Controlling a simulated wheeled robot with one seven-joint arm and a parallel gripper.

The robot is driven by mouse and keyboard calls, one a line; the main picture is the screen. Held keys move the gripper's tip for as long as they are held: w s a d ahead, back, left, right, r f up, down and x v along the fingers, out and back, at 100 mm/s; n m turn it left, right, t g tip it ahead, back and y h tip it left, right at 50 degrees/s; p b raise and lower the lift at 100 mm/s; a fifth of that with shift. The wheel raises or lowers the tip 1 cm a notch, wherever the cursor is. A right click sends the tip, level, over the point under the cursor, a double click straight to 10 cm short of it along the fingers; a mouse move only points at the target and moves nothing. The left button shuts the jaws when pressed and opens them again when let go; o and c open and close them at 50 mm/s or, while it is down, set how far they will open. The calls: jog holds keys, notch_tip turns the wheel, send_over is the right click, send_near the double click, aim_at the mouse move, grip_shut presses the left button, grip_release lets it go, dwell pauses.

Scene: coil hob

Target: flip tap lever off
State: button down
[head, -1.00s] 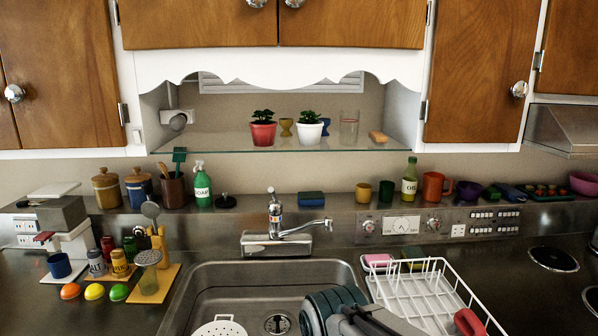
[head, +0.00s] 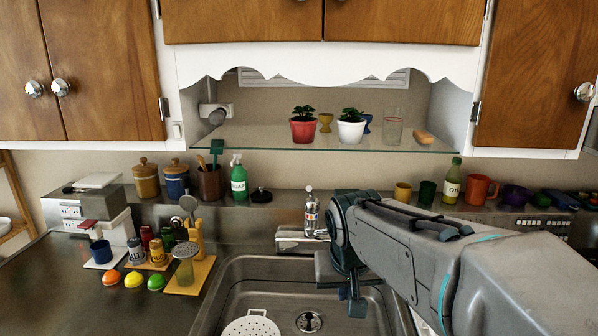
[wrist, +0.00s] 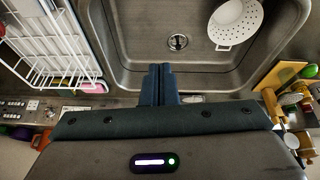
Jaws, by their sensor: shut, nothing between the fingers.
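The chrome tap (head: 311,218) stands on the ledge behind the sink in the head view. Its small lever top (head: 309,189) shows just left of my arm. The spout is hidden behind my arm. My gripper (head: 356,306) is in front of the tap and to its right, above the sink, with its fingers apart from the lever. In the wrist view the dark fingers of my gripper (wrist: 159,70) are shut together with nothing between them, over the sink edge. The tap is not visible in the wrist view.
The sink basin (head: 262,280) holds a white strainer (head: 250,328). A white dish rack (wrist: 50,45) stands beside the sink. Bottles and mugs line the back ledge, including a green soap bottle (head: 239,180). A glass shelf (head: 270,142) with potted plants is above the tap.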

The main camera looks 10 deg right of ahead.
jog(key=w+r+m+t+p, duration=0.1)
jog(key=w+r, duration=0.3)
jog(key=w, duration=0.6)
jog(key=w+r+m+t+p, duration=0.1)
jog(key=w+r+p, duration=0.2)
jog(key=w, duration=0.8)
jog(key=w+a+r+m+t+p, duration=0.1)
jog(key=w+r+m+p, duration=0.1)
jog(key=w+r, duration=0.5)
jog(key=w+p, duration=0.1)
jog(key=w, duration=0.2)
jog(key=shift+w+r+h, duration=0.25)
jog(key=shift+h, duration=0.05)
jog(key=p, duration=0.4)
send_over(311, 194)
jog(key=f, duration=0.8)
jog(key=shift+s, duration=0.3)
jog(key=shift+a, duration=0.1)
jog(key=shift+b, duration=0.4)
